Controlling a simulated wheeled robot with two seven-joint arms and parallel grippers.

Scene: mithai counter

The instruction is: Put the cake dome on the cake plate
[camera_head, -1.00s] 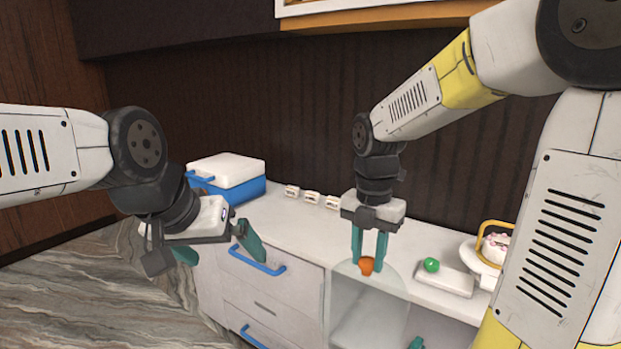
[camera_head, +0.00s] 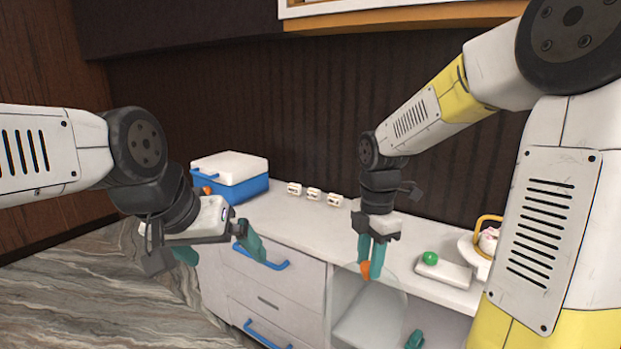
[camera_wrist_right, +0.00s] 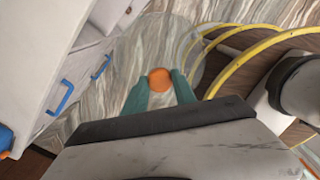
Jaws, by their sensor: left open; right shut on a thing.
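My right gripper (camera_head: 371,272) is shut on the orange knob of the clear cake dome (camera_head: 390,292). The dome hangs below it in front of the counter, faint and see-through. In the right wrist view the orange knob (camera_wrist_right: 160,80) sits between the teal fingertips, with the dome's faint outline over the marble floor. The white cake plate (camera_head: 467,250) stands on the counter at the right with a pink-and-white cake (camera_head: 489,240) on it. My right arm hides part of both. My left gripper (camera_head: 218,252) is open and empty at the left, in front of the drawers.
A green ball (camera_head: 430,258) rests on a white slab (camera_head: 448,274) left of the cake plate. A yellow hoop (camera_head: 488,219) rises by the cake. Several small white blocks (camera_head: 314,194) and a blue-and-white cooler (camera_head: 240,187) stand further left. The counter middle (camera_head: 300,228) is clear.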

